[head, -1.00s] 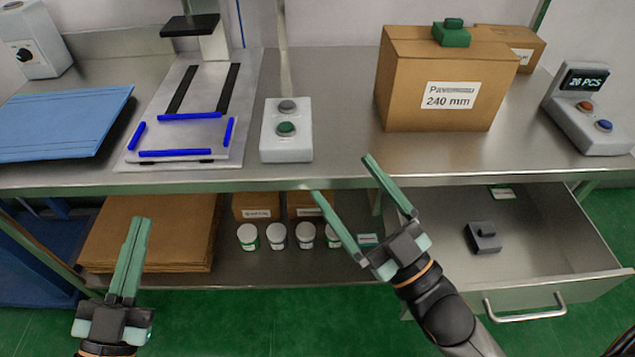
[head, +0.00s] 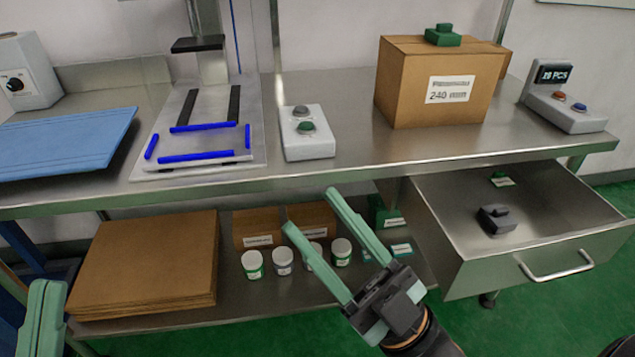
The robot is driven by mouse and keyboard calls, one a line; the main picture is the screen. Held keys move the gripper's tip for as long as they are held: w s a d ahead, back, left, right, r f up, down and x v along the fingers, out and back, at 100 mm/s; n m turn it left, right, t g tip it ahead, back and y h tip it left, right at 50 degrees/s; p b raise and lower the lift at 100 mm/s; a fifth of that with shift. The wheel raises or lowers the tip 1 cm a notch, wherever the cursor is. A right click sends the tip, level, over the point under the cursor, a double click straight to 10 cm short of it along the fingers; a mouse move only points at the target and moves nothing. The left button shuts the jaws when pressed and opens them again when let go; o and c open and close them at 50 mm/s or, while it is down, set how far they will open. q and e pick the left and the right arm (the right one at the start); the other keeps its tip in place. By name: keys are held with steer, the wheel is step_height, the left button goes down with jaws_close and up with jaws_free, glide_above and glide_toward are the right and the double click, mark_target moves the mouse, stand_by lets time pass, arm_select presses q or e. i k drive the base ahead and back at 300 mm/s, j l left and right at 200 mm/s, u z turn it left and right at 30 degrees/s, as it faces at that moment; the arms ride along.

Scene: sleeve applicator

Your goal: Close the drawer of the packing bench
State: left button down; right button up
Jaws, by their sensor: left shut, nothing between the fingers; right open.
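The drawer (head: 462,274) of the packing bench (head: 350,165) is pulled out at the right, under the worktop. Its bar handle (head: 556,268) is on the front panel. A dark grey block-like item (head: 496,220) and a small green item with a white label (head: 502,180) lie inside. My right gripper (head: 310,209) is open and empty, in front of the lower shelf, left of the drawer and apart from it. My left gripper (head: 46,290) is shut and empty at the lower left edge, far from the drawer; its wrist is out of frame.
The lower shelf holds a cardboard stack (head: 150,262), small cartons (head: 258,228) and several white jars (head: 252,265). On the worktop stand a large carton (head: 415,85), a two-button box (head: 306,135), a counter (head: 565,100) and a blue sheet stack (head: 65,143). Green floor lies in front.

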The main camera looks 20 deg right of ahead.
mark_target(565, 228)
steer(key=k+j, duration=0.1)
steer(key=j, duration=0.8)
steer(key=k+j, duration=0.15)
steer(key=j, duration=0.3)
steer(key=k+j, duration=0.1)
steer(key=j, duration=0.35)
steer(key=j+z, duration=0.2)
steer(key=j, duration=0.2)
steer(key=k+j+z, duration=0.15)
steer(key=j, duration=0.2)
steer(key=z, duration=1.1)
steer(key=i+l+u, duration=0.15)
steer(key=i+l, duration=0.15)
steer(key=i, duration=0.2)
steer(key=i+l+u, duration=0.1)
steer(key=i+l, duration=0.25)
steer(key=i, duration=0.1)
